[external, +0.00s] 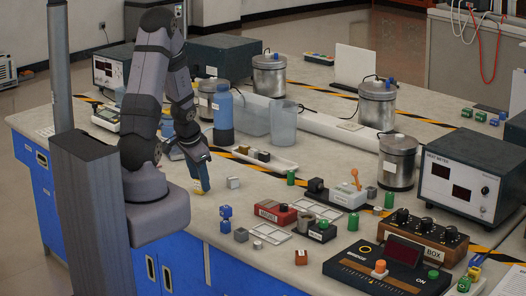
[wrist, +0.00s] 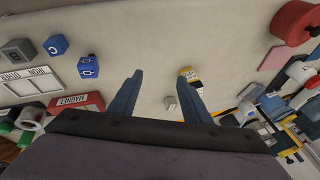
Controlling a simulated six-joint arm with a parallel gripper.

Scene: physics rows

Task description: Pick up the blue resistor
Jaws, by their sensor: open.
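Two small blue pieces stand close together on the bench in the external view, one (external: 225,212) just behind the other (external: 225,226). Two blue pieces with light markings also show at the left of the wrist view, one farther left (wrist: 56,44) and one nearer the fingers (wrist: 88,66). I cannot tell for sure which is the blue resistor. My gripper (external: 204,187) points down over the bench, left of and behind the blue pieces. In the wrist view its two fingers (wrist: 160,98) are apart, with nothing held between them.
A yellow-topped piece (wrist: 188,73) lies near one finger. A red magnet box (external: 275,213) and pale trays (external: 268,234) stand right of the blue pieces. The bench between gripper and blue pieces looks clear.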

